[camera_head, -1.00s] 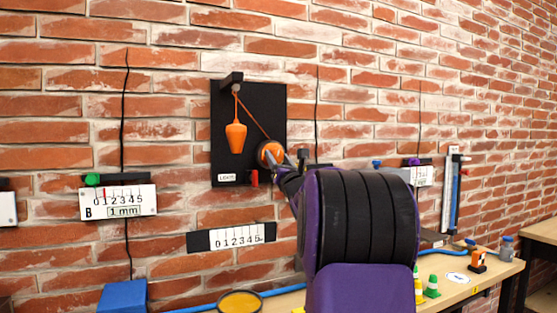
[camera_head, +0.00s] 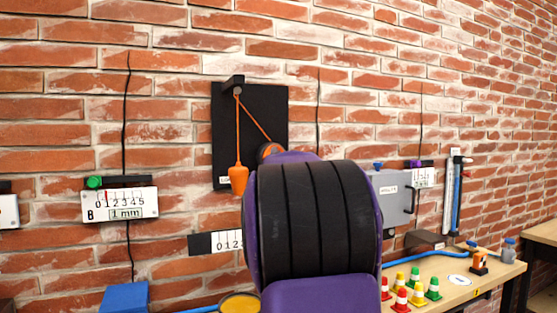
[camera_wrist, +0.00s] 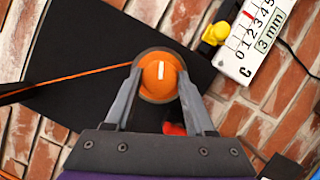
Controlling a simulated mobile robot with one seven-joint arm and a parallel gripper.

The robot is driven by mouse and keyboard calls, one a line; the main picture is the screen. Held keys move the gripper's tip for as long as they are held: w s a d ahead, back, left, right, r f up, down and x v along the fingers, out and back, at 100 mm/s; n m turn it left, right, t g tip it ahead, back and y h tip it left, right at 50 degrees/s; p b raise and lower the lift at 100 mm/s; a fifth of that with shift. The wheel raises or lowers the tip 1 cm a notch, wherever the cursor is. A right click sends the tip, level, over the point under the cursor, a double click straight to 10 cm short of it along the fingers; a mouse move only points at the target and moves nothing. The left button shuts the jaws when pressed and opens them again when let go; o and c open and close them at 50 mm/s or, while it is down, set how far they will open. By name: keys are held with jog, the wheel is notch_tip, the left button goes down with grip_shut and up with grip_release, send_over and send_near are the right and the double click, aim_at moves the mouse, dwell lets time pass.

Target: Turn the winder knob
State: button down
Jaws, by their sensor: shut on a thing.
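The orange winder knob (camera_wrist: 159,78) with a white mark sits on the black wall board (camera_wrist: 85,60), with an orange cord running off it to the left in the wrist view. My gripper (camera_wrist: 157,85) has a grey finger on either side of the knob and is shut on it. In the head view only the upper edge of the orange winder (camera_head: 268,150) shows above my arm, and my fingers are hidden. The orange weight (camera_head: 238,178) hangs on its cord from the black bracket (camera_head: 233,84) at the top of the board.
Gauge B (camera_head: 120,204) with a green knob is on the wall at left. A grey box (camera_head: 392,195) is at right. Gauge C (camera_wrist: 262,38) with a yellow knob is close to my gripper. Several cones (camera_head: 415,284) stand on the bench.

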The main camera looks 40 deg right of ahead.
jog(key=m+y, duration=0.4)
jog(key=m, duration=0.6)
jog(key=m+y, duration=0.5)
jog(key=m, duration=0.6)
jog(key=d+m+t+y+b, duration=0.1)
jog(key=m+y, duration=0.3)
jog(key=m, duration=0.6)
jog(key=shift+s+m+y, duration=0.15)
jog(key=shift+m+y, duration=0.15)
jog(key=shift+y, duration=0.1)
dwell(0.4)
jog(key=shift+r, duration=0.1)
dwell(0.3)
jog(key=shift+c, duration=1.3)
grip_release()
